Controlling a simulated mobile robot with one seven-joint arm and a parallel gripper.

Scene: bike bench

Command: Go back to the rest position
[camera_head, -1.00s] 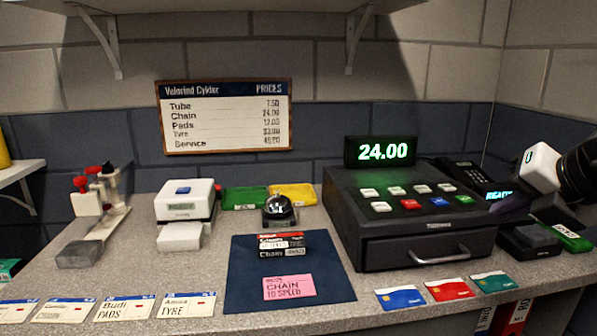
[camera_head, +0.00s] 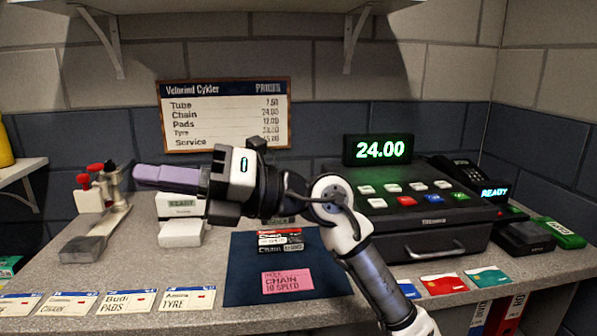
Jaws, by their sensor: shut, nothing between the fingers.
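My gripper (camera_head: 150,177) is in the air over the left-middle of the counter, pointing left, with its purple-grey fingers together and nothing held. My arm reaches up from the lower right, its forearm crossing in front of the cash register's left side. On the dark blue mat (camera_head: 240,285) lie a small dark chain box (camera_head: 281,240) and a pink slip (camera_head: 288,284) reading chain.
The black cash register (camera_head: 440,245) shows a closed drawer, and its display (camera_head: 380,150) reads 24.00. A terminal (camera_head: 494,191) at right reads READY. A stand with red knobs (camera_head: 95,190) is at left. Label cards (camera_head: 187,299) and coloured cards (camera_head: 443,284) line the front edge.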

